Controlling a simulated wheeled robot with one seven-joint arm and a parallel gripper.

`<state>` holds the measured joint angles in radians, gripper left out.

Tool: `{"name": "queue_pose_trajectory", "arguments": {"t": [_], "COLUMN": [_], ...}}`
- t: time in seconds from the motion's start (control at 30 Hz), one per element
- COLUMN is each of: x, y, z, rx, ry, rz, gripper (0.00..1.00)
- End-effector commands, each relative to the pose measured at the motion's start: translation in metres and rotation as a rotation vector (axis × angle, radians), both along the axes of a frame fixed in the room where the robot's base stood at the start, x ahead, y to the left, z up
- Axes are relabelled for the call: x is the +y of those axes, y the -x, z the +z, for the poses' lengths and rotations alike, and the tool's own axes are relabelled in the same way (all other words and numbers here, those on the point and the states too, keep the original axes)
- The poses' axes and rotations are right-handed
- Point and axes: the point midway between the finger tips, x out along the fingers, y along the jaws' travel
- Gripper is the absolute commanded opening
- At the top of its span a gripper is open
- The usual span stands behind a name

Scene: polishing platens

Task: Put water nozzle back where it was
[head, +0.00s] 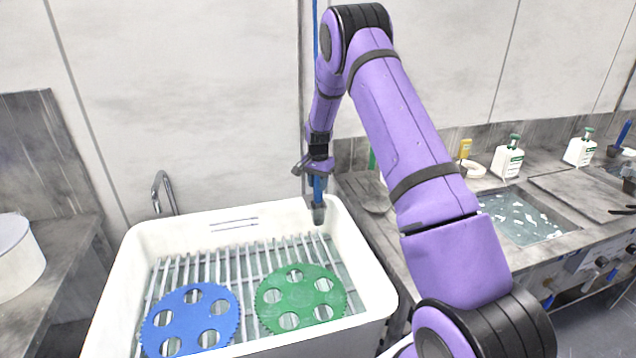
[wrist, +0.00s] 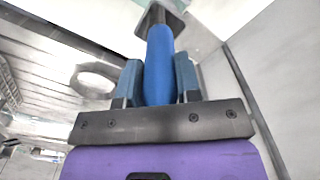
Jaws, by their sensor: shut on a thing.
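The water nozzle (head: 318,186) has a blue body and a dark grey head, and it points down over the back right corner of the white sink. My gripper (head: 316,170) is shut on its blue body. In the wrist view the blue nozzle (wrist: 160,62) stands between the two fingers (wrist: 160,82), with its dark head beyond them. A blue hose (head: 315,30) runs up the wall behind my arm. My arm and gripper hide part of the hose, and I cannot see a holder for the nozzle.
The white sink (head: 375,292) holds a slatted rack with a blue platen (head: 185,312) and a green platen (head: 300,296). A metal tap (head: 163,190) stands at its back left. To the right, a counter carries white bottles (head: 508,158) and a basin of water (head: 520,215).

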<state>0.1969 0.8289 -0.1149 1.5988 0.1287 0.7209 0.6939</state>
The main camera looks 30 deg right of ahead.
Motion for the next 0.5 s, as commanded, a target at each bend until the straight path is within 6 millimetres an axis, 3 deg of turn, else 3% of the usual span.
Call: {"name": "queue_pose_trajectory", "arguments": {"t": [0.03,0.13,0.5], "x": [0.0,0.0001,0.0], "y": [0.0,0.0,-0.0001], "z": [-0.0011,-0.0008,0.0043], "rx": [0.0,0.0,0.0], "ry": [0.0,0.0,0.0], "rz": [0.0,0.0,0.0], "gripper": [0.34,0.57,0.57]}}
